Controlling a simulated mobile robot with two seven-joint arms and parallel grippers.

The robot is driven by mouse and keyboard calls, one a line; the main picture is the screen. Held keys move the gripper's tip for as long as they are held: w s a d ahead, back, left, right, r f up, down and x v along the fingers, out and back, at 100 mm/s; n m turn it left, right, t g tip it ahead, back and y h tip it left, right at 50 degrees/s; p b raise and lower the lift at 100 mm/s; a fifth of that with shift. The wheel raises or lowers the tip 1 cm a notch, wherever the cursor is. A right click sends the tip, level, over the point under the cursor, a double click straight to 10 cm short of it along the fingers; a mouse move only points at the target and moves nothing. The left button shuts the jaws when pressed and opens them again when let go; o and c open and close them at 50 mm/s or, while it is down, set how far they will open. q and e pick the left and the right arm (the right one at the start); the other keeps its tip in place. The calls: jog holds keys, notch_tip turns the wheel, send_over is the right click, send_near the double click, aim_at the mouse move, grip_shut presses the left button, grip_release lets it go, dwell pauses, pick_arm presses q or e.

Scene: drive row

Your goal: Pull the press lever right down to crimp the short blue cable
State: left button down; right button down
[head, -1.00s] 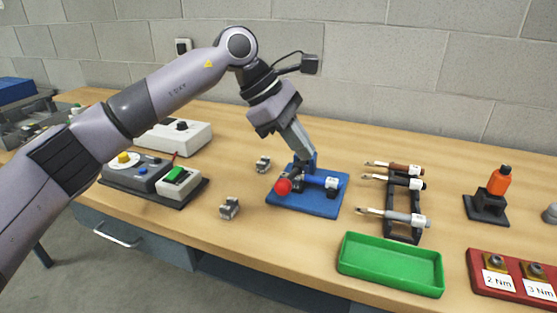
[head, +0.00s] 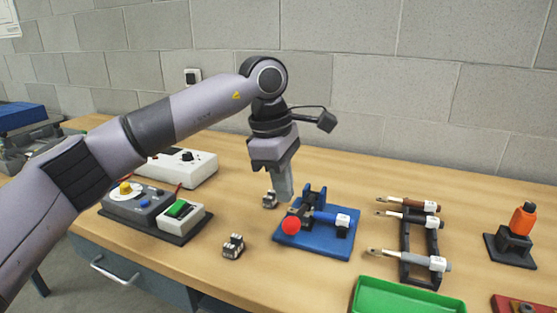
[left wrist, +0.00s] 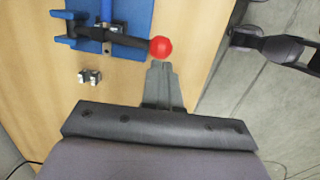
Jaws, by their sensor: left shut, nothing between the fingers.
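The press stands on a blue base plate (head: 318,243) on the bench. Its black lever ends in a red ball knob (head: 291,226) low over the plate's near left edge. The short blue cable (head: 327,217), with a white tag, lies across the press; its inner end is hidden. My left gripper (head: 283,199) points down, shut and empty, above and behind the knob in the head view. In the left wrist view its closed fingertips (left wrist: 159,66) appear just below the red knob (left wrist: 161,47); I cannot tell if they touch. My right gripper is not seen.
Two small grey clips (head: 233,246) (head: 270,199) lie left of the press. A control box (head: 150,203) is at the left.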

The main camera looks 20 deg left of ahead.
aim_at(290, 218)
pick_arm(q)
jog(key=shift+w+d+f, duration=0.1)
jog(key=shift+d+f, duration=0.1)
jog(key=shift+f, duration=0.85)
jog(key=shift+w+d+f, duration=0.1)
jog(key=shift+d+f, duration=0.05)
jog(key=shift+f, duration=0.9)
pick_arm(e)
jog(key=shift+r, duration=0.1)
